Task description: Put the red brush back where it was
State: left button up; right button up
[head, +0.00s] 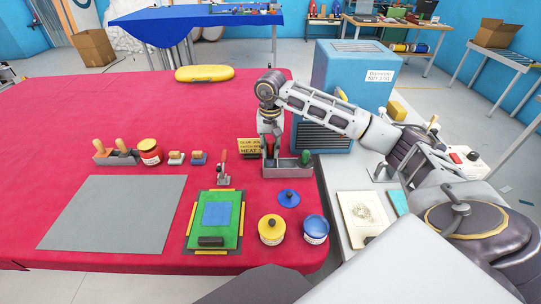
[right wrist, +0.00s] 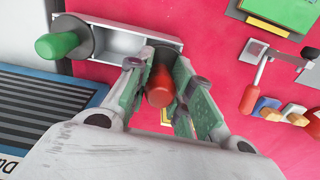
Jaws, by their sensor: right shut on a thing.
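The red brush (right wrist: 160,86) shows in the right wrist view as a red handle between my right gripper's fingers (right wrist: 157,70). The gripper is shut on this handle. In the head view my right gripper (head: 271,153) points down at the left part of a grey two-part tray (head: 286,172). I cannot tell whether the brush touches the tray floor. A green-handled brush (head: 305,157) stands in the tray's right part; it also shows in the right wrist view (right wrist: 60,44). My left gripper is not in view.
A yellow sign (head: 249,147) and a red-handled tool (head: 223,170) stand left of the tray. A blue lid (head: 288,198), yellow tin (head: 271,230) and blue tin (head: 315,229) are in front. A blue machine (head: 345,75) stands behind right.

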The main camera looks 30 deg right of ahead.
aim_at(270, 154)
jog(key=shift+f, duration=1.65)
jog(key=shift+f, duration=0.1)
jog(key=shift+f, duration=0.1)
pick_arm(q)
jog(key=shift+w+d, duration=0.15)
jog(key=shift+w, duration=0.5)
pick_arm(e)
jog(key=shift+f, duration=0.1)
pick_arm(q)
jog(key=shift+b, duration=0.3)
pick_arm(e)
jog(key=shift+f, duration=0.1)
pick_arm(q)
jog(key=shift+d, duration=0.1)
